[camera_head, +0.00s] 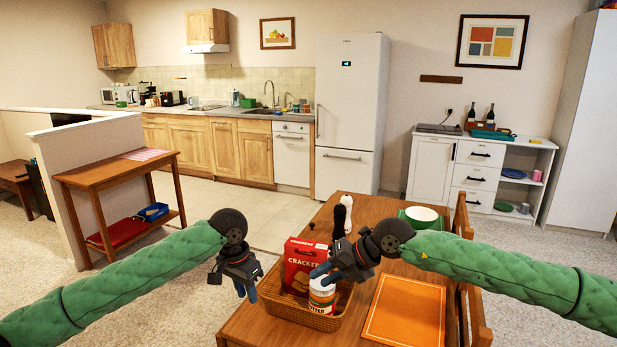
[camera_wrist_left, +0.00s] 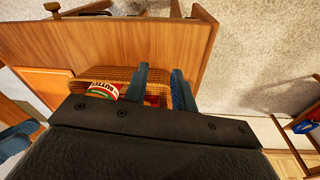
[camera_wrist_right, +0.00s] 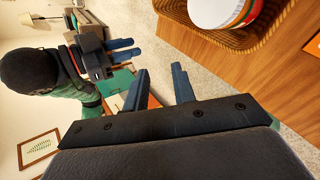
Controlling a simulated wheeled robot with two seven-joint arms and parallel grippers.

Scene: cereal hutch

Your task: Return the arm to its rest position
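My left gripper (camera_head: 245,288) hangs at the left of the wooden table, beside the wicker basket, with its blue fingers pointing down. In the left wrist view its fingers (camera_wrist_left: 160,82) are apart with nothing between them. My right gripper (camera_head: 322,275) is above the basket, close to the cracker box and the jar, its fingers pointing left. In the right wrist view its fingers (camera_wrist_right: 160,90) are apart and empty. Both arms are bent in front of me over the table area.
The wicker basket (camera_head: 298,317) holds a red cracker box (camera_head: 298,262) and a white-lidded jar (camera_head: 321,297). On the wooden table (camera_head: 262,326) are an orange placemat (camera_head: 405,312), a white bowl (camera_head: 421,214) and black and white shakers (camera_head: 338,220). Open floor lies left of the table.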

